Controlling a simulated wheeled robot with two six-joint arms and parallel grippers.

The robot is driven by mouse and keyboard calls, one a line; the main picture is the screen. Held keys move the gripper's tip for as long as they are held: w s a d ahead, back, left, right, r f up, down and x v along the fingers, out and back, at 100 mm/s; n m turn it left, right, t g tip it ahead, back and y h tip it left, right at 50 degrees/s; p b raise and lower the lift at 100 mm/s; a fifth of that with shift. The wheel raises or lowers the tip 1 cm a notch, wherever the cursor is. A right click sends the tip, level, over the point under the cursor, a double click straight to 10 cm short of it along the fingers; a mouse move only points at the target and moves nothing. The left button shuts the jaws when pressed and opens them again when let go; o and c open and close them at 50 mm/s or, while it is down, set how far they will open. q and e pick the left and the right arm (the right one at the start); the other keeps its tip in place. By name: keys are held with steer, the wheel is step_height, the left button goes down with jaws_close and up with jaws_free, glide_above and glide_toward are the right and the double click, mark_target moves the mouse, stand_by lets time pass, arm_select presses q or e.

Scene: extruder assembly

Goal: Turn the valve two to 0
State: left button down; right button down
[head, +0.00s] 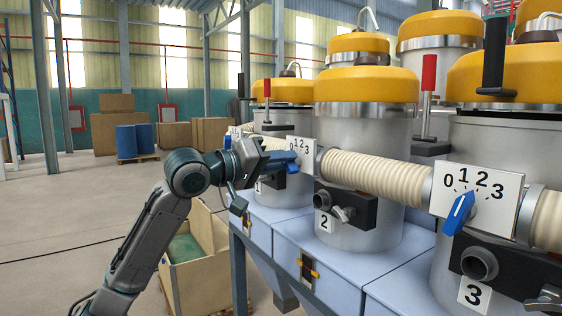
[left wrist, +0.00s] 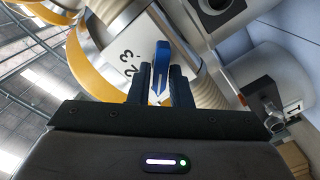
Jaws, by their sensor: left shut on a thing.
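The valve two dial is a white plate (head: 304,147) numbered 0 to 3, set on the pipe by the middle hopper, above the label 2 (head: 323,223). My left gripper (head: 282,161) comes in from the left in front of this plate. It is shut on the blue valve knob (head: 293,167). In the left wrist view the blue knob (left wrist: 161,62) stands between the two dark fingers (left wrist: 160,84), with the numbers 2 and 3 on the plate (left wrist: 124,62) beside it. I cannot tell which number the knob points at. My right gripper is not in view.
A third dial (head: 480,200) with its own tilted blue knob (head: 459,214) is at the right. A ribbed cream hose (head: 365,172) joins the grey hoppers with yellow lids. A black outlet block (head: 345,205) sits below the held knob. Open floor (head: 60,210) lies left.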

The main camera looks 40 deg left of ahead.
arm_select(q)
steer(key=shift+r, duration=0.1)
steer(key=c, duration=1.4)
jaws_free()
steer(key=shift+c, duration=0.2)
steer(key=b+v, duration=0.9)
steer(key=v, duration=0.2)
